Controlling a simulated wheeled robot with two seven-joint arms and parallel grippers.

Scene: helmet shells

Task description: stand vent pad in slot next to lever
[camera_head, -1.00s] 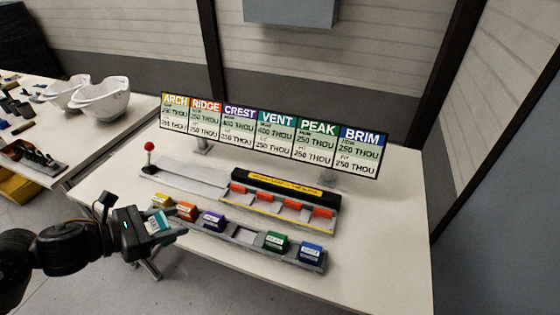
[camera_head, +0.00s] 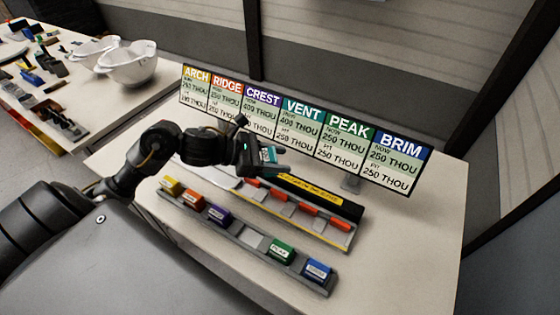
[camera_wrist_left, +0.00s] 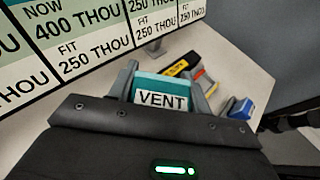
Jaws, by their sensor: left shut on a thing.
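The teal vent pad (camera_head: 268,154), labelled VENT, is between the fingers of my left gripper (camera_head: 276,165). The left wrist view shows the pad (camera_wrist_left: 160,92) close up with its label facing the camera and a finger on each side. The gripper is shut on it and holds it above the far side of the slotted fixture (camera_head: 322,236), near its black bar (camera_head: 312,191). The lever is hidden in the head view now, behind my left arm. The fixture's end toward the lever is partly covered by the arm. My right gripper is not in view.
A front rack holds yellow (camera_head: 171,186), orange (camera_head: 193,199), purple (camera_head: 218,215), green (camera_head: 281,252) and blue (camera_head: 317,270) pads, with one empty place (camera_head: 252,238). A sign board (camera_head: 300,125) stands close behind the gripper. White helmet shells (camera_head: 130,66) sit on another table.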

